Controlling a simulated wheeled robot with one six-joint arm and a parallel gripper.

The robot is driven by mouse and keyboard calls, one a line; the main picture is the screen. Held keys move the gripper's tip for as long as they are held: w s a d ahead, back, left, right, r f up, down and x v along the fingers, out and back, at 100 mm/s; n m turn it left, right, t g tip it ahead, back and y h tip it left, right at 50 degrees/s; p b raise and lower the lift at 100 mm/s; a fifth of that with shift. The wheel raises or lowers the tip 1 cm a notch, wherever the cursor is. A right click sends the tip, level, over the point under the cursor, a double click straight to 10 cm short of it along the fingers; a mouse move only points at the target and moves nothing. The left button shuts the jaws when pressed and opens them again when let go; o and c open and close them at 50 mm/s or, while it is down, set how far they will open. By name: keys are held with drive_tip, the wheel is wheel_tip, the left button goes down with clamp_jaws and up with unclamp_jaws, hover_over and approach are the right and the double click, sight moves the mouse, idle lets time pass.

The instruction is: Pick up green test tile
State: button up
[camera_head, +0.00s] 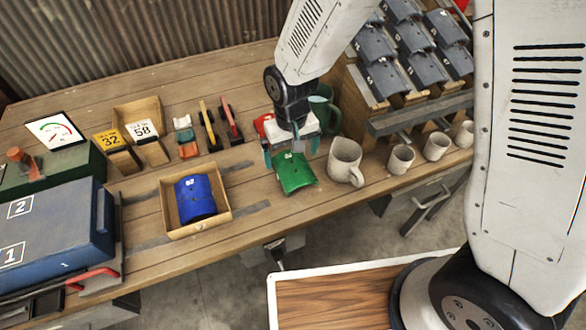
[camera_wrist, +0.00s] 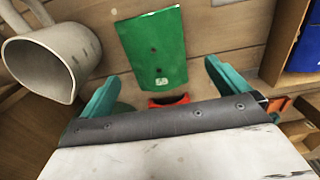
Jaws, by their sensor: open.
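The green test tile (camera_head: 295,174) is a curved green plate lying on the wooden bench, between the blue tile's box and a grey mug. My gripper (camera_head: 291,151) is above the bench just behind the tile's far end. In the wrist view its two teal fingers (camera_wrist: 161,88) are spread wide apart, one to each side of the tile's near end. Nothing is between the fingertips that I can see gripped.
A wooden box (camera_head: 226,222) holding a blue tile (camera_head: 195,197) is to the left. A green mug (camera_head: 325,112) is behind my gripper. Small cups (camera_head: 400,159) line the right.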

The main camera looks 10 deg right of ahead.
sight(294, 166)
drive_tip(key=f, duration=0.5)
drive_tip(key=shift+d+f, duration=0.25)
drive_tip(key=c, duration=1.1)
